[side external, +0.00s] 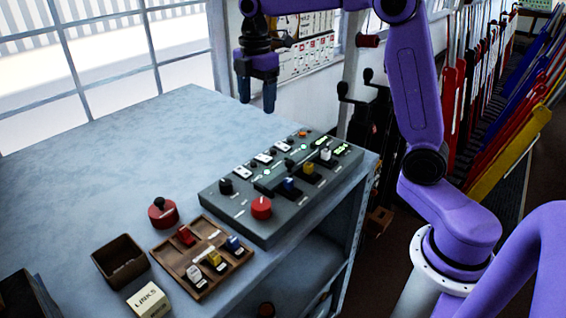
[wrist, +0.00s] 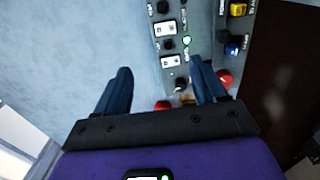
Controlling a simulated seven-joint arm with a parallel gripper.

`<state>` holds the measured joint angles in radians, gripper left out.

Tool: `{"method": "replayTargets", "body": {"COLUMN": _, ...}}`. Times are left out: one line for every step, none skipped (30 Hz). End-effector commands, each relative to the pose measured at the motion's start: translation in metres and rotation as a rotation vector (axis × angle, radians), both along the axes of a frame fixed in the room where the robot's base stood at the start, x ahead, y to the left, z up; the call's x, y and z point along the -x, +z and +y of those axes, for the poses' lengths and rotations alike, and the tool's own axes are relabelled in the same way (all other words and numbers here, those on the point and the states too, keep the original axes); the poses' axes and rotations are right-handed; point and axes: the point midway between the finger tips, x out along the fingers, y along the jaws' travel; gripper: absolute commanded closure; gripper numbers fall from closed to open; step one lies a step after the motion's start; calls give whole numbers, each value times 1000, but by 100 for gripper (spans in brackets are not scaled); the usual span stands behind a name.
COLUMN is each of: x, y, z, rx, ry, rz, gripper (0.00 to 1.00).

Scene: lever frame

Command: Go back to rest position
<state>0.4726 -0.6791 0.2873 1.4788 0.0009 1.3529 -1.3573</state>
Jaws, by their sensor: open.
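My gripper (side external: 257,92) hangs in the air above the far part of the table, with its fingers pointing down. In the wrist view my gripper (wrist: 160,85) has its two dark blue fingers apart, with nothing between them. The grey control panel (side external: 230,207) lies on the table to the right of and below the gripper in the side view. It bears a red knob (side external: 261,208), several switches, green lights and blue, yellow and white levers. The panel also shows in the wrist view (wrist: 172,85), partly behind the right finger.
A brown tray (side external: 186,250) with several coloured pieces, a dark open box (side external: 120,262), a red round knob piece (side external: 162,212) and a LINKS block (side external: 148,300) stand at the table's near side. The table (side external: 130,150) is bare at far left. A window is behind.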

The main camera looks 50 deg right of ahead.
Motion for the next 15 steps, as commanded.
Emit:
{"method": "replayTargets", "body": {"x": 6, "y": -1, "z": 5, "rx": -1, "ry": -5, "rz": 0, "gripper": 29}}
{"method": "replayTargets", "body": {"x": 11, "y": -2, "z": 10, "rx": -1, "ry": -11, "rz": 1, "gripper": 29}}
{"method": "replayTargets", "body": {"x": 19, "y": -3, "z": 16, "rx": -2, "ry": -22, "rz": 1, "gripper": 29}}
{"method": "replayTargets", "body": {"x": 27, "y": -5, "z": 21, "rx": -3, "ry": -32, "rz": 1, "gripper": 29}}
{"method": "replayTargets", "body": {"x": 35, "y": -6, "z": 27, "rx": -4, "ry": -44, "rz": 0, "gripper": 29}}
{"method": "replayTargets", "body": {"x": 47, "y": -9, "z": 34, "rx": -4, "ry": -61, "rz": 2, "gripper": 29}}
{"method": "replayTargets", "body": {"x": 57, "y": -11, "z": 40, "rx": -6, "ry": -75, "rz": 1, "gripper": 29}}
{"method": "replayTargets", "body": {"x": 67, "y": -13, "z": 45, "rx": -7, "ry": -90, "rz": 2, "gripper": 29}}
{"method": "replayTargets", "body": {"x": 80, "y": -16, "z": 51, "rx": -8, "ry": -109, "rz": 2, "gripper": 29}}
{"method": "replayTargets", "body": {"x": 91, "y": -18, "z": 55, "rx": -9, "ry": -124, "rz": 3, "gripper": 29}}
{"method": "replayTargets", "body": {"x": 101, "y": -21, "z": 58, "rx": -10, "ry": -138, "rz": 2, "gripper": 29}}
{"method": "replayTargets", "body": {"x": 115, "y": -24, "z": 63, "rx": -11, "ry": -157, "rz": 3, "gripper": 29}}
{"method": "replayTargets", "body": {"x": 125, "y": -27, "z": 65, "rx": -13, "ry": -172, "rz": 3, "gripper": 29}}
{"method": "replayTargets", "body": {"x": 136, "y": -30, "z": 67, "rx": -13, "ry": -186, "rz": 4, "gripper": 29}}
{"method": "replayTargets", "body": {"x": 151, "y": -34, "z": 70, "rx": -14, "ry": -205, "rz": 4, "gripper": 29}}
